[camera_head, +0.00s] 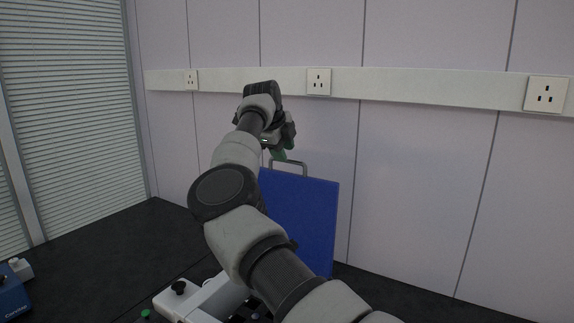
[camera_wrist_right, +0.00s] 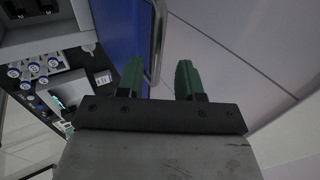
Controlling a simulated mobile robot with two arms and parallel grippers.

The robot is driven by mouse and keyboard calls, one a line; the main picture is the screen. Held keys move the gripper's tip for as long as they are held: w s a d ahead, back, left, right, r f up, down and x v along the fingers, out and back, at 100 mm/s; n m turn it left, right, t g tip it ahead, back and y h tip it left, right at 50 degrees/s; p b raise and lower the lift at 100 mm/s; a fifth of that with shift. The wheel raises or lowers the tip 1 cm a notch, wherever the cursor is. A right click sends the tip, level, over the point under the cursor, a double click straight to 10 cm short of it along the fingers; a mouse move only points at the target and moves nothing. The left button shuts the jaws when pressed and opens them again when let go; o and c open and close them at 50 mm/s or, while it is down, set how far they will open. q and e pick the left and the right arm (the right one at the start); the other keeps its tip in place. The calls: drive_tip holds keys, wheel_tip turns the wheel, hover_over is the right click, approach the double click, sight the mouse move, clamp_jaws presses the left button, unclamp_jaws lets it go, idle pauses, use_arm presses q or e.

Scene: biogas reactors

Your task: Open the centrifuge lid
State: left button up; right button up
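The centrifuge lid is a blue panel (camera_head: 312,222) that stands upright, with a grey handle (camera_head: 290,162) on its top edge. The centrifuge body below it is mostly hidden behind my right arm. My right gripper (camera_head: 279,153), with green fingers, is at the handle's left end. In the right wrist view the blue lid (camera_wrist_right: 118,28) is on the left, and the handle (camera_wrist_right: 158,42) runs down between the parted fingers (camera_wrist_right: 160,82), closer to the left one. The fingers do not look closed on it. My left gripper is not in view.
White equipment with a black knob (camera_head: 179,287) stands at the bottom, partly behind my arm. A blue device (camera_head: 12,296) sits at the lower left. The dark bench (camera_head: 110,255) is clear between them. A wall with sockets (camera_head: 318,82) rises behind the lid.

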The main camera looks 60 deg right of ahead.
drive_tip(key=b+v, duration=0.1)
drive_tip(key=v, duration=0.5)
drive_tip(key=shift+a, duration=0.15)
idle(0.4)
